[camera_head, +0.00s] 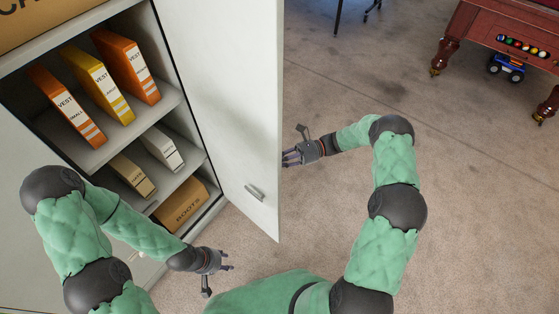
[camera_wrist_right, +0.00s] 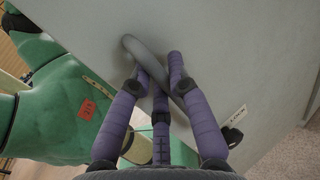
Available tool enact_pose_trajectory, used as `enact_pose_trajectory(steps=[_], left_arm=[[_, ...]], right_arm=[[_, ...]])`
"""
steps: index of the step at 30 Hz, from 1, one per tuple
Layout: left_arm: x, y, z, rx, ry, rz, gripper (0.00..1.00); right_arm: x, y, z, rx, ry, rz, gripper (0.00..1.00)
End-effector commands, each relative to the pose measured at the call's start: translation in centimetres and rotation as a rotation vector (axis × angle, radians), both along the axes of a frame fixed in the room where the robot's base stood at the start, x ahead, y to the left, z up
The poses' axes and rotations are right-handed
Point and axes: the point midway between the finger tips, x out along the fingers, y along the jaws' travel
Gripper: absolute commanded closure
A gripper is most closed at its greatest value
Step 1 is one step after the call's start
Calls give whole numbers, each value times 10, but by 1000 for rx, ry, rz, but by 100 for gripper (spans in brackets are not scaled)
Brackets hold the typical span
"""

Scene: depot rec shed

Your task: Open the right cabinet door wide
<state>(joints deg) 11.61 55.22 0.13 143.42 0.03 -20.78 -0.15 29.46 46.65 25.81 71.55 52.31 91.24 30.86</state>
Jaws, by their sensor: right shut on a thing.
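The right cabinet door (camera_head: 225,90) is a tall pale grey panel standing swung out from the cabinet (camera_head: 195,235), with the shelves open to view. A small grey fitting (camera_head: 254,192) sits low on its visible face. My right gripper (camera_head: 290,155) is at the door's free edge, its fingertips partly hidden behind the door. In the right wrist view, its purple fingers (camera_wrist_right: 160,85) are closed around a curved grey handle (camera_wrist_right: 145,55) on the door's other face. A label and dark lock (camera_wrist_right: 232,135) are beside it. My left gripper (camera_head: 218,277) is open and empty, low before the cabinet.
Orange and yellow vest boxes (camera_head: 100,85), smaller boxes (camera_head: 163,148) and a brown boots box (camera_head: 181,206) stand on the shelves. Carpet right of the door is clear. A pool table (camera_head: 500,30) with a blue toy truck (camera_head: 507,69) beneath is farther off.

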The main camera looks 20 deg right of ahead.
Motion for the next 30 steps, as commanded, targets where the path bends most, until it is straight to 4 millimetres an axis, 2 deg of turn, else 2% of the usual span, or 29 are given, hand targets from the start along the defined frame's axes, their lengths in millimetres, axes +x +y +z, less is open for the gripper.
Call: enact_pose_trajectory(steps=[10,11,13,24,30], left_arm=[[0,0,0,0,0,0,60],[0,0,0,0,0,0,60],[0,0,0,0,0,0,60],[0,0,0,0,0,0,60],[0,0,0,0,0,0,60]], right_arm=[[-2,-1,-1,-1,3,3,100],[-2,-1,-1,-1,3,3,76],[-2,-1,-1,-1,3,3,57],[0,-2,0,-1,0,0,57],[1,-23,-1,-1,-1,-4,57]])
